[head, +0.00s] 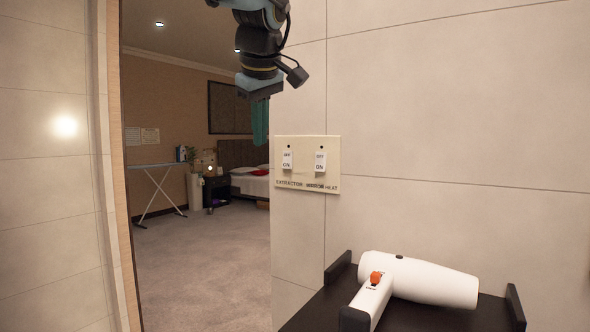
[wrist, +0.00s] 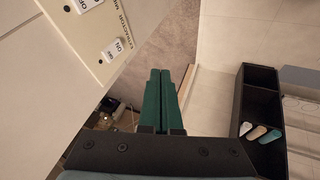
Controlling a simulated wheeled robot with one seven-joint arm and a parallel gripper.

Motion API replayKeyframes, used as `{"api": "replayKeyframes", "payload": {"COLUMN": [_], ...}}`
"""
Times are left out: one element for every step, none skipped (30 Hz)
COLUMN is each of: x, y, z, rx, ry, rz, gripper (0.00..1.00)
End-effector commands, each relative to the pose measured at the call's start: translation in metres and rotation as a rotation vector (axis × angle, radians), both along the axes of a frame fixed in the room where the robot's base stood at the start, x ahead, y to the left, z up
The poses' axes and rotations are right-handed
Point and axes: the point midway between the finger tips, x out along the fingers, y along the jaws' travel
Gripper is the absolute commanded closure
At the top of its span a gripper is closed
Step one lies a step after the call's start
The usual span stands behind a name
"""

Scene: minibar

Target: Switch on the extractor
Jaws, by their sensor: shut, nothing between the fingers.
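A cream switch plate (head: 307,183) is on the tiled wall, with two white rockers marked OFF and ON. The left rocker (head: 287,160) is above the word EXTRACTOR; the right rocker (head: 320,161) is above the mirror heat label. I cannot tell which way either is set. My gripper (head: 260,143) hangs just left of the plate, its green fingers pointing down, apart from the rockers. In the wrist view the gripper (wrist: 160,74) is shut and empty. The plate (wrist: 101,22) is at the upper left there, and the extractor rocker (wrist: 117,48) is nearest the fingers.
A white hair dryer (head: 425,281) lies on a dark shelf (head: 428,318) below and right of the plate. A doorway on the left opens to a bedroom with a bed (head: 249,186) and an ironing board (head: 160,166). In the wrist view a black compartment box (wrist: 257,105) is at right.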

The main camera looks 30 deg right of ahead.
Motion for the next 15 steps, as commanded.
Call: {"api": "replayKeyframes", "payload": {"x": [-0.007,-0.010,-0.013,-0.015,-0.016,-0.017,-0.017,-0.017,-0.017,-0.017,-0.017,-0.017,-0.017,-0.017,-0.017], "y": [-0.007,-0.010,-0.012,-0.013,-0.014,-0.015,-0.015,-0.015,-0.015,-0.015,-0.015,-0.015,-0.015,-0.015,-0.015], "z": [0.009,0.014,0.019,0.022,0.024,0.026,0.027,0.027,0.027,0.027,0.027,0.027,0.027,0.027,0.027], "rx": [-0.024,-0.033,-0.047,-0.053,-0.058,-0.062,-0.063,-0.064,-0.064,-0.064,-0.064,-0.064,-0.063,-0.063,-0.063], "ry": [-0.010,-0.012,-0.014,-0.015,-0.016,-0.016,-0.016,-0.016,-0.017,-0.017,-0.016,-0.016,-0.016,-0.016,-0.016], "rz": [0.011,0.019,0.030,0.035,0.040,0.044,0.045,0.046,0.047,0.047,0.046,0.046,0.046,0.046,0.046], "gripper": [1.00,1.00,1.00,1.00,1.00,1.00,1.00,1.00,1.00,1.00,1.00,1.00,1.00,1.00,1.00]}}
